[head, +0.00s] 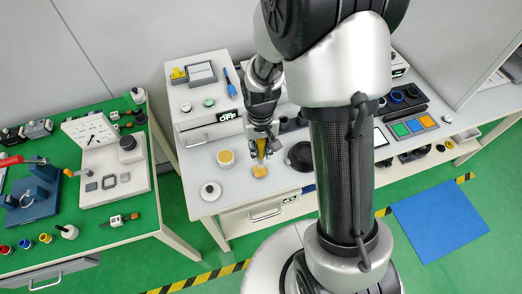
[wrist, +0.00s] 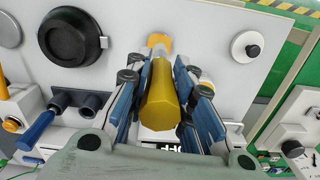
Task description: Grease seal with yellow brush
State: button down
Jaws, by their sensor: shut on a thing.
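My gripper (head: 261,138) is shut on the yellow brush (head: 261,149), upright above the white bench. In the wrist view, the thick yellow handle (wrist: 161,105) lies between the blue finger pads of my gripper (wrist: 166,95). The brush's lower end is at an amber round piece (head: 260,171), which may be the seal; it also shows in the wrist view (wrist: 159,41). I cannot tell whether they touch. A pot with a yellow top (head: 226,158) stands left of the brush; its contents are not clear.
A white disc with a black knob (head: 210,191) lies near the bench's left front. A black round part (head: 300,156) sits right of the brush, partly behind my arm. A blue-handled tool (head: 229,82) lies on the raised shelf. A green table (head: 75,190) stands at left.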

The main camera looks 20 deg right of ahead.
aim_at(261, 140)
jog(key=shift+r+p, duration=0.95)
jog(key=shift+r, duration=0.55)
